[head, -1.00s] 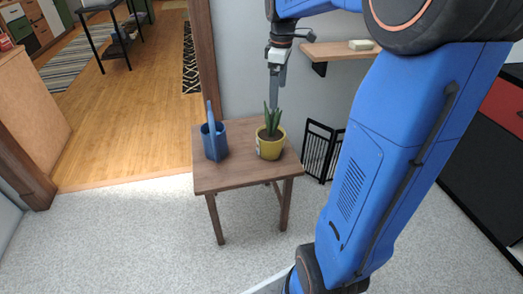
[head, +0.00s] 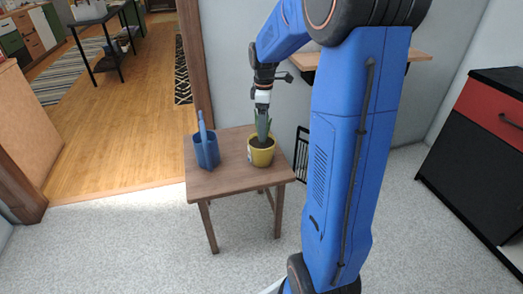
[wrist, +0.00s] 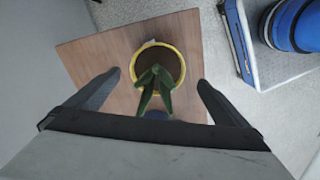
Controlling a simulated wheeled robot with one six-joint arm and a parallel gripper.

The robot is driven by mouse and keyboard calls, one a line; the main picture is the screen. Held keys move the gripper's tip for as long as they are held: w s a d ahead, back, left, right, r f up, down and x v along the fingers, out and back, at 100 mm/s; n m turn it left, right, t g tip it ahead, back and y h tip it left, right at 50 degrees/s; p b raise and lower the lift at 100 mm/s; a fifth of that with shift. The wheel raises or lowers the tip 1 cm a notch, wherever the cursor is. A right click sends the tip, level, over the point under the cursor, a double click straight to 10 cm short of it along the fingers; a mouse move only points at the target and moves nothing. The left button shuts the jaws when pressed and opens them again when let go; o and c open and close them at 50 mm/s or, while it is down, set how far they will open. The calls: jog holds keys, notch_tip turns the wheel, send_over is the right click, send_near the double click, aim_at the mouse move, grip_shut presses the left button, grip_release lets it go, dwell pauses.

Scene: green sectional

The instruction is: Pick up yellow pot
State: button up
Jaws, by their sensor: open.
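The yellow pot (head: 262,156) stands upright on a small wooden table (head: 222,182), with a green spiky plant (wrist: 153,84) in it. In the wrist view the yellow pot's rim (wrist: 181,67) shows as a ring around dark soil. My gripper (head: 263,122) is above the pot, pointing down, close over the plant. In the wrist view my gripper (wrist: 158,85) is open, one finger to each side of the plant, with nothing held. The gripper hides part of the plant in the head view.
A blue watering can (head: 206,150) stands on the table left of the pot. A wooden wall shelf (head: 420,55) is behind my arm. A black rack (head: 301,150) stands behind the table's right side. The carpet left of the table is clear.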

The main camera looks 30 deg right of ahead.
jog(key=shift+w+a+f, duration=0.1)
jog(key=shift+w+f, duration=0.1)
jog(key=shift+f, duration=1.55)
jog(key=shift+w+a+f, duration=0.1)
jog(key=shift+w+f, duration=0.1)
jog(key=shift+f, duration=1.5)
jog(key=c, duration=1.9)
jog(key=shift+r, duration=0.2)
notch_tip(320, 180, up, 9)
jog(key=shift+f, duration=0.1)
jog(key=shift+r+n, duration=0.4)
jog(key=shift+n, duration=0.1)
jog(key=n, duration=0.4)
jog(key=shift+n, duration=0.4)
